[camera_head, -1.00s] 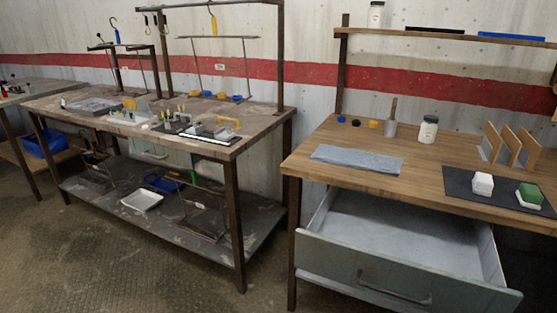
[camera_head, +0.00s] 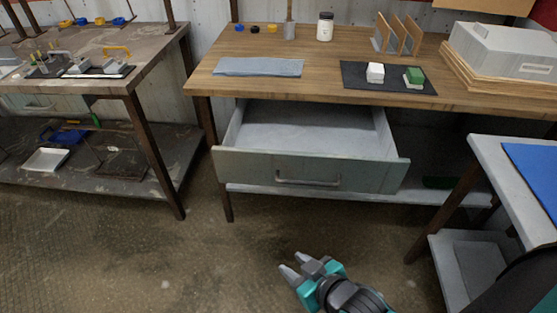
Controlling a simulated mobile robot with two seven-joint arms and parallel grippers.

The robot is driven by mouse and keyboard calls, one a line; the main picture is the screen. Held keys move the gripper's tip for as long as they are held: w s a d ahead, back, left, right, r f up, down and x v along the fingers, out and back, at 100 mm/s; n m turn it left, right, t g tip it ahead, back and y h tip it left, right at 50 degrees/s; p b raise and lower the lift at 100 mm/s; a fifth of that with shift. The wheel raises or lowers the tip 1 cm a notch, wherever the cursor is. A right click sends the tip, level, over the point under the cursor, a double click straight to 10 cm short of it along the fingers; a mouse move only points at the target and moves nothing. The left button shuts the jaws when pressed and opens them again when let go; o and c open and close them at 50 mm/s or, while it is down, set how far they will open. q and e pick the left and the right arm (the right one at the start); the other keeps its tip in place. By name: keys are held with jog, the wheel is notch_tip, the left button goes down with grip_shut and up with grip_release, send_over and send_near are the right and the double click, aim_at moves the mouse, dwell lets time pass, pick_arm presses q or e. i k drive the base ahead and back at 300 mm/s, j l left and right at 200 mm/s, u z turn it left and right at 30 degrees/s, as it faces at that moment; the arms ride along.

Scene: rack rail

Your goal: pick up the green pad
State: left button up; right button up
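The green pad (camera_head: 415,75) is a small block with a green top and a pale lower part. It sits on a dark mat (camera_head: 386,86) on the wooden workbench, right of a similar white block (camera_head: 375,72). My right gripper (camera_head: 291,264) is at the bottom of the view, over the floor, in front of the bench and well apart from the pad. Its two fingers are spread with nothing between them. My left gripper is out of view.
An open, empty-looking drawer (camera_head: 310,170) juts out below the bench top. A grey cloth (camera_head: 258,67), a white jar (camera_head: 325,27) and upright wooden dividers (camera_head: 398,35) are on the bench. A grey case (camera_head: 505,48) stands right of the mat. A side table (camera_head: 490,150) is at right.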

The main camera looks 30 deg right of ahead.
aim_at(413, 78)
jog(key=z, duration=1.7)
